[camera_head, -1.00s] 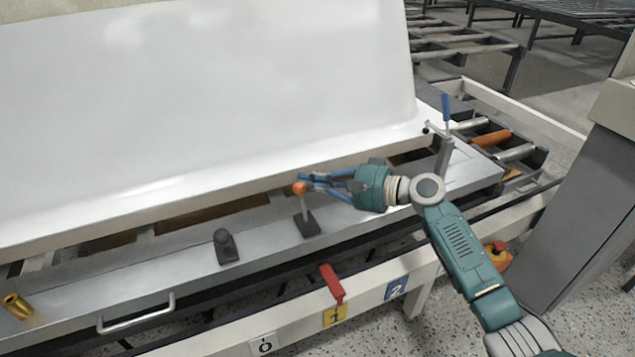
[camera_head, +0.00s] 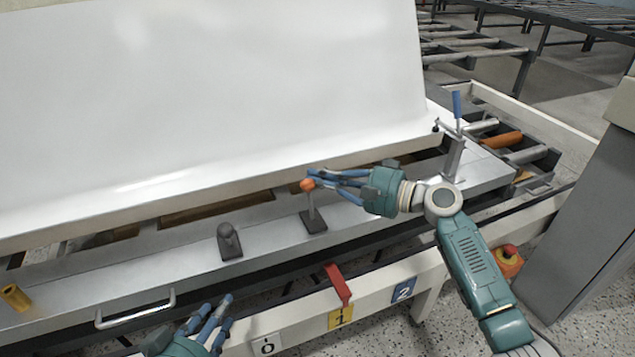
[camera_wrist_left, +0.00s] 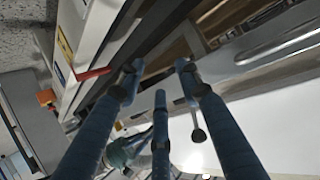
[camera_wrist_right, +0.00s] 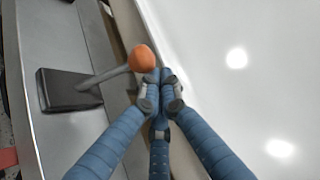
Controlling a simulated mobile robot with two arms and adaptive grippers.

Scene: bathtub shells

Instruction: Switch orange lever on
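The orange lever, a grey stalk with an orange ball knob (camera_head: 308,185), stands on a dark base on the silver rail. In the right wrist view its knob (camera_wrist_right: 141,58) is just beyond and left of my fingertips, its stalk running left to the base. My right gripper (camera_head: 318,177) reaches in from the right beside the knob; its fingers are drawn together with nothing visible between them. Whether they touch the knob is unclear. My left gripper (camera_head: 224,312) is low in the head view, fingers spread and empty, also in its wrist view (camera_wrist_left: 160,80).
A dark lever (camera_head: 229,242) stands left of the orange one. A red lever (camera_head: 338,283) sits in front, by labels 0, 1 and 2. A blue-handled lever (camera_head: 457,106) is at right. A large white shell (camera_head: 200,90) rises behind the rail.

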